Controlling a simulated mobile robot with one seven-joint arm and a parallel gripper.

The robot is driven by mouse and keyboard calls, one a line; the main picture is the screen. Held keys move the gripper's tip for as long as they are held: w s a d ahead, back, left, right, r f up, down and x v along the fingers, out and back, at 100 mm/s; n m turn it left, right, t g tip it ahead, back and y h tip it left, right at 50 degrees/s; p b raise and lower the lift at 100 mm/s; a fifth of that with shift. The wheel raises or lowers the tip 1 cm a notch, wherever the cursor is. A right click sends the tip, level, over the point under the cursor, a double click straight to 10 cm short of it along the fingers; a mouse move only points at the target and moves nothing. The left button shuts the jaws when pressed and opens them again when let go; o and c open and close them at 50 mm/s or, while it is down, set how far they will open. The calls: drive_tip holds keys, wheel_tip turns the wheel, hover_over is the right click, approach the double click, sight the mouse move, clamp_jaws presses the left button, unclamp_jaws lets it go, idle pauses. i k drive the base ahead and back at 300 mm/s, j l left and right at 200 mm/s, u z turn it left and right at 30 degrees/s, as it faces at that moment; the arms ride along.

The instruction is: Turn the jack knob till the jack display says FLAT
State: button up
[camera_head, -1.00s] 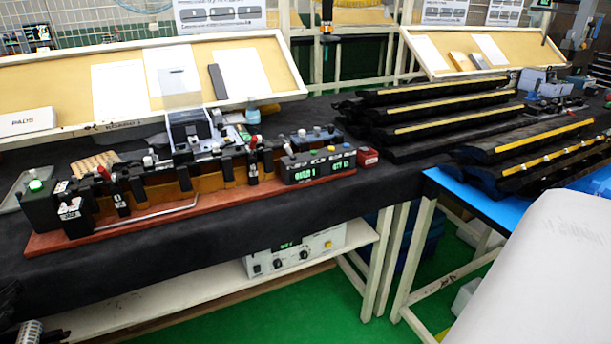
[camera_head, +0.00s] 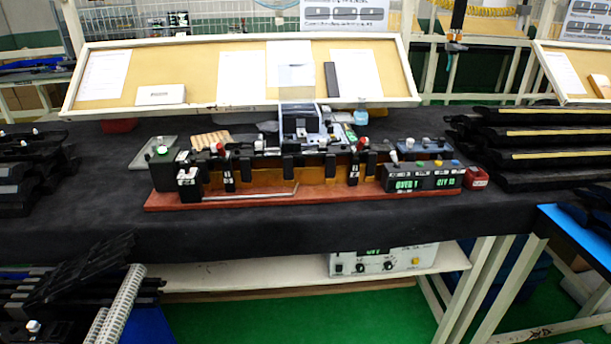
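A long fixture on a red base (camera_head: 300,199) stands on the black-covered bench, with clamps and small knobs along its top. At its right end is a black box with a green-lit display (camera_head: 405,185), whose small text seems to read "OVER 1", and another beside it starting "QTY". Green, blue and yellow buttons sit on top of that box. A white unit (camera_head: 345,267) on the shelf below has a small green display (camera_head: 375,252) and dark knobs (camera_head: 387,265). I cannot tell which knob or display is the jack's. My gripper is not in view.
A tilted tan board (camera_head: 190,62) with papers stands behind the fixture. Black trim parts (camera_head: 545,135) are stacked at right, with more dark parts (camera_head: 30,165) at left. A white ribbed piece (camera_head: 122,305) is at lower left. Green floor (camera_head: 290,315) shows in front.

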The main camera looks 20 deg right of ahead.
sight(185, 164)
drive_tip(key=i+j+z, duration=0.1)
drive_tip(key=i, duration=0.3)
drive_tip(key=i+j+z, duration=0.1)
drive_tip(key=i+j, duration=0.25)
drive_tip(key=i, duration=0.05)
